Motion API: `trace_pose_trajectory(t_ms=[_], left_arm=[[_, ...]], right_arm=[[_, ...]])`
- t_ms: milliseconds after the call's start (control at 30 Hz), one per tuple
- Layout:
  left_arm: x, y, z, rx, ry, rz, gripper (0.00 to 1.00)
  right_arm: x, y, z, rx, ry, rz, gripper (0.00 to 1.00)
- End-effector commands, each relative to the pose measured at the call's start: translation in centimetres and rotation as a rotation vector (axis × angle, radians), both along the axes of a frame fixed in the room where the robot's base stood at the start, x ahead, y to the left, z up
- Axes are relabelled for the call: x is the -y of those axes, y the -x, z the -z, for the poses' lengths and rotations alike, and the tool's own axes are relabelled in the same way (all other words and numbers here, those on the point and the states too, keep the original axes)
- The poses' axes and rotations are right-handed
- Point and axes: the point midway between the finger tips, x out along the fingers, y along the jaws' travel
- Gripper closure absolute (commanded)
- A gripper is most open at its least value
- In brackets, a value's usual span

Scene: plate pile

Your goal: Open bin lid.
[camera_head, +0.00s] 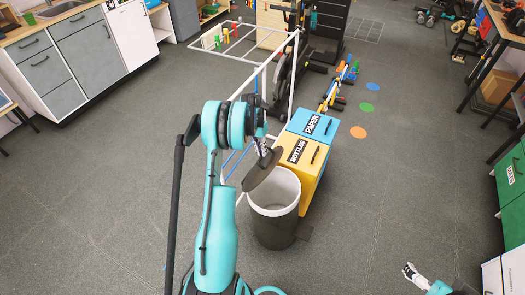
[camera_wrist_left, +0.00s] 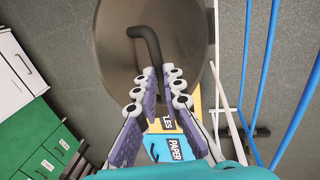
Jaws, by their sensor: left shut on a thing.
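The bin (camera_head: 275,226) is a dark round bin with a white rim, upright on the floor, its mouth uncovered and its pale inside showing. The round dark lid (camera_head: 259,174) is tilted and held over the left back side of the rim; whether it touches the rim I cannot tell. My left gripper (camera_head: 264,150) is above the lid. In the left wrist view, my left gripper (camera_wrist_left: 157,82) is shut on the lid's black bent handle (camera_wrist_left: 148,40), with the lid (camera_wrist_left: 112,55) behind it. My right gripper (camera_head: 411,273) is low at right, far from the bin, its jaws unclear.
A yellow BOTTLES box (camera_head: 303,160) and a blue PAPER box (camera_head: 314,124) stand right behind the bin. A white pipe frame (camera_head: 292,75) rises behind the lid. Green drawers (camera_head: 510,175) stand at far right. Open floor lies left and right of the bin.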

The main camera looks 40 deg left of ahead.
Motion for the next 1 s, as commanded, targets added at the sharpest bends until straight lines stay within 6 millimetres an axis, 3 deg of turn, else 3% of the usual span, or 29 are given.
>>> trace_pose_trajectory(t_ms=[800, 900, 1000], left_arm=[[-0.29, 0.10, 0.27, -0.001, -0.007, -0.004, 1.00], [-0.29, 0.10, 0.27, -0.001, -0.007, -0.004, 0.71], [-0.29, 0.10, 0.26, -0.001, -0.007, -0.004, 0.67]], right_arm=[[0.00, 0.00, 0.06, 0.000, 0.000, 0.000, 0.00], [0.00, 0.00, 0.06, 0.000, 0.000, 0.000, 0.00], [0.00, 0.00, 0.06, 0.000, 0.000, 0.000, 0.00]])
